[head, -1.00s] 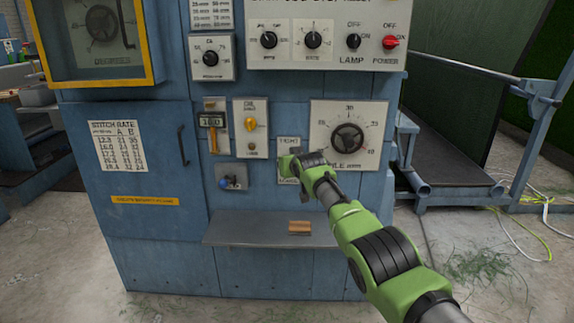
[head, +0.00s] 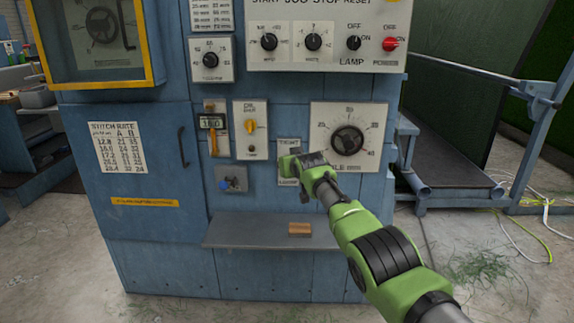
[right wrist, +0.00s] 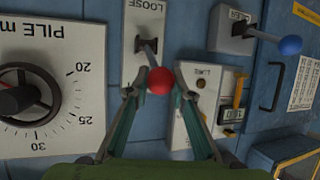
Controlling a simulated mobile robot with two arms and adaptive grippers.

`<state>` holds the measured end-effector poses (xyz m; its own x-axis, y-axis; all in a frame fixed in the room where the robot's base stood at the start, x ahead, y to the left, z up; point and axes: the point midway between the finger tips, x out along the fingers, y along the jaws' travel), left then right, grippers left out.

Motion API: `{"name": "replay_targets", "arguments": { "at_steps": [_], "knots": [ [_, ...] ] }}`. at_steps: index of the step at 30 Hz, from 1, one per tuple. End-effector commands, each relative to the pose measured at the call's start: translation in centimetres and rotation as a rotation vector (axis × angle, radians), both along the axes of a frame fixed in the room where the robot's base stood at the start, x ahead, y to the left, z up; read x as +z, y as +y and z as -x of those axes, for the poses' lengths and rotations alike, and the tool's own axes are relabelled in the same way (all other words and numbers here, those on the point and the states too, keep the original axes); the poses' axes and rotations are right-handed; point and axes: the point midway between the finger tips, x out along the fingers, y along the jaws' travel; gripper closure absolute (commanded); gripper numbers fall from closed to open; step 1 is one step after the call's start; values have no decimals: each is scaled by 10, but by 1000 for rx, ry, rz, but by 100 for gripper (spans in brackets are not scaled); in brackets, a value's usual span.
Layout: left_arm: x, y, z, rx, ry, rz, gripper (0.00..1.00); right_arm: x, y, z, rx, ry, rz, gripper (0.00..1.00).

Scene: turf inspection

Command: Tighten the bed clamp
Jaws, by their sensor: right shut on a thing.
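The bed clamp appears to be the lever with a red ball knob (right wrist: 161,80) in the right wrist view. Its metal stem comes out of a slot in a pale plate (right wrist: 140,20) that reads LOOSE, upside down in this view. The plate also shows in the head view (head: 288,179), with TIGHT at its top, partly covered by my gripper. My right gripper (right wrist: 160,94) is shut on the red knob, one finger at each side of it. In the head view my right gripper (head: 286,166) is at this plate and hides the knob. My left gripper is not in view.
A pile dial (head: 348,141) is just right of the plate. A blue-knobbed lever (head: 226,184) and a yellow-switch plate (head: 250,128) are to its left. A grey shelf (head: 245,232) with a small wooden block (head: 299,229) juts out below.

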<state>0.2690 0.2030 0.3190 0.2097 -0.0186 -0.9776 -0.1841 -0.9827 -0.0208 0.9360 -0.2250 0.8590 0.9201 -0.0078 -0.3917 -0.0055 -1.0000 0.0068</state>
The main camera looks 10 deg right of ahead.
Motion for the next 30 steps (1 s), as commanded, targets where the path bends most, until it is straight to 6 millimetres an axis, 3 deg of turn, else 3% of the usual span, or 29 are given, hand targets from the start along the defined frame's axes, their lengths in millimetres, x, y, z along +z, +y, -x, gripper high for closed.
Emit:
{"name": "replay_targets", "arguments": {
  "at_steps": [1,15,16,17,30],
  "knots": [
    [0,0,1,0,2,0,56,10,-3,-2,-3,-19,4,100],
    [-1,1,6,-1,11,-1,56,12,-4,-3,-3,-20,4,100],
    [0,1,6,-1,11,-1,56,12,-4,-3,-3,-19,4,71],
    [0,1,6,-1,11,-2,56,11,-3,-2,-3,-19,4,63],
    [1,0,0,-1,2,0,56,4,-1,-1,0,-7,1,61]
  ]
}}
